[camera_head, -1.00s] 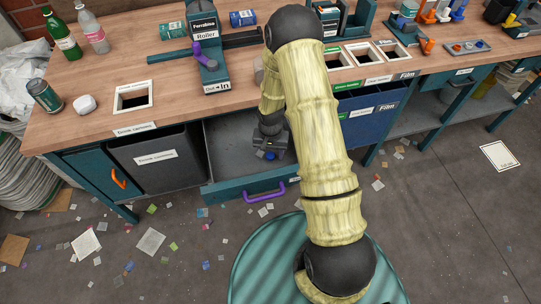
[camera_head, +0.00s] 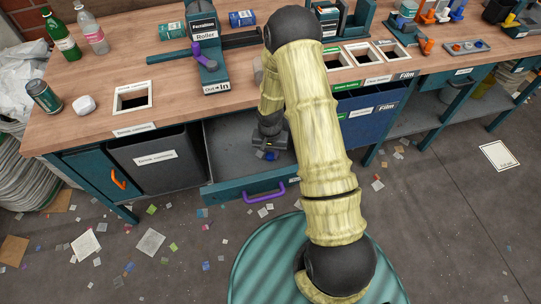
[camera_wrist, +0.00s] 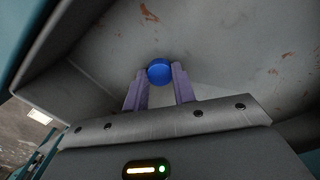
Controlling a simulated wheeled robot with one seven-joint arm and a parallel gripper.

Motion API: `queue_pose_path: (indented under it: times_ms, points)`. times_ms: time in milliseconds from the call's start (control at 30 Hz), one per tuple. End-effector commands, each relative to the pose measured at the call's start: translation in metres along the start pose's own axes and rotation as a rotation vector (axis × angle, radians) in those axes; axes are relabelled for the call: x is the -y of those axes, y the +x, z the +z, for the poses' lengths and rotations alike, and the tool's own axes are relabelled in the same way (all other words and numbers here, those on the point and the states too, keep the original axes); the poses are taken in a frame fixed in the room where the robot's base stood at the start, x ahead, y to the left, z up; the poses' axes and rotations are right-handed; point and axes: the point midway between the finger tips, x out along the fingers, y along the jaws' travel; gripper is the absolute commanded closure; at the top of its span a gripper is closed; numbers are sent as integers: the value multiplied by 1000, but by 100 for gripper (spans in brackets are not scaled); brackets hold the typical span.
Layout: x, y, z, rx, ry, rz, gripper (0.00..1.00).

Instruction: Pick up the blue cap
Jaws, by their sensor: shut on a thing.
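The blue cap (camera_wrist: 159,71) is small and round, and it sits between the tips of my gripper's two purple fingers in the wrist view. My gripper (camera_wrist: 159,84) is shut on it. In the head view the cap (camera_head: 270,156) shows as a small blue spot at the end of my gripper (camera_head: 266,153), inside the open drawer (camera_head: 222,150) under the bench. The gap between the cap and the drawer floor cannot be told.
The drawer's grey walls stand around my gripper, and its front has a purple handle (camera_head: 265,193). A dark bin (camera_head: 158,165) is to the left and a blue bin (camera_head: 370,122) to the right. The wooden bench top (camera_head: 100,125) is above. Scraps litter the floor.

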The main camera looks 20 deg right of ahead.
Motion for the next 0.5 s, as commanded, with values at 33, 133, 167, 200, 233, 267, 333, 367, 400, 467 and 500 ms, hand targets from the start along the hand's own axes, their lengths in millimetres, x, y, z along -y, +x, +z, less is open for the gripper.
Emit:
queue_pose_path:
  times_ms: [33, 133, 167, 200, 233, 267, 333, 367, 400, 467, 500]
  points:
    - [0, 0, 0, 0, 0, 0, 94]
    - [0, 0, 0, 0, 0, 0, 94]
    - [0, -1, 0, 0, 1, 0, 94]
    - [0, -2, 0, -1, 1, 0, 94]
    - [0, -4, -1, -1, 1, 0, 94]
    - [0, -6, -1, -2, 1, 0, 94]
    - [0, -12, -1, -2, 1, 0, 94]
    - [0, -16, -1, -2, 1, -1, 94]
    - [0, -22, -1, -4, 1, -2, 94]
    - [0, -32, -1, -3, 2, -2, 94]
    - [0, -39, -1, -4, 2, -2, 94]
